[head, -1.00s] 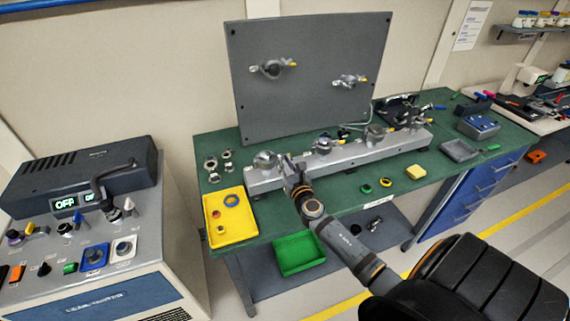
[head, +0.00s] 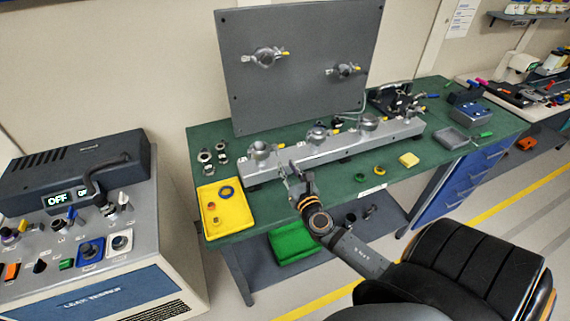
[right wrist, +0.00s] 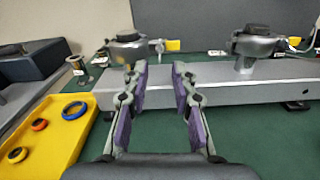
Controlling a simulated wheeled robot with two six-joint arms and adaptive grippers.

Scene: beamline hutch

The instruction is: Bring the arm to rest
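My right arm reaches in from the lower right of the head view. Its gripper (head: 292,172) is at the front edge of the green workbench (head: 222,140), in front of the grey rail (head: 335,143) that carries several round metal fittings. In the right wrist view the two fingers (right wrist: 160,95) stand apart with nothing between them. The rail (right wrist: 215,85) lies beyond the fingertips, with one fitting (right wrist: 128,48) at the left and another (right wrist: 255,45) at the right. My left gripper does not show in either view.
A yellow tray (head: 240,222) with small rings sits left of the gripper. A leak tester (head: 60,240) stands at the left. A grey upright panel (head: 300,100) rises behind the rail. A green bin (head: 280,250) lies on the lower shelf.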

